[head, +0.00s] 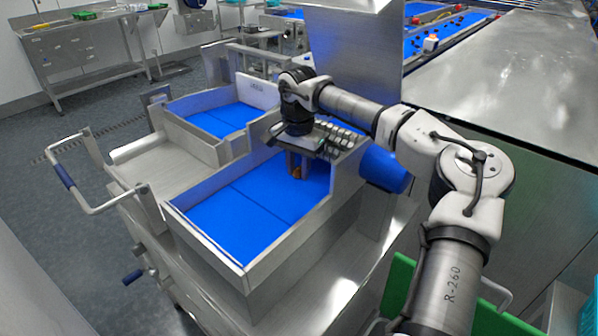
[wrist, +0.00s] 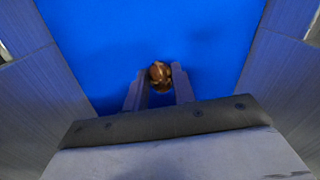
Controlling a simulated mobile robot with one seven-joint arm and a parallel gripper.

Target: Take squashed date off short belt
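A brown, glossy date (wrist: 160,73) with lighter patches sits between my two fingertips in the wrist view, touching both fingers with no clear gap. In the head view the date (head: 297,172) is a small brown spot at my gripper (head: 298,168), mostly hidden by the fingers. My gripper points down over the far end of the nearer blue belt (head: 252,208), inside its metal side walls. The short blue belt surface (wrist: 150,30) fills the background of the wrist view. I cannot tell whether the date touches the belt or hangs just above it.
Metal walls enclose the belt. A second blue belt section (head: 222,119) lies beyond a divider at the back left. A bare metal shelf (head: 160,172) is at left.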

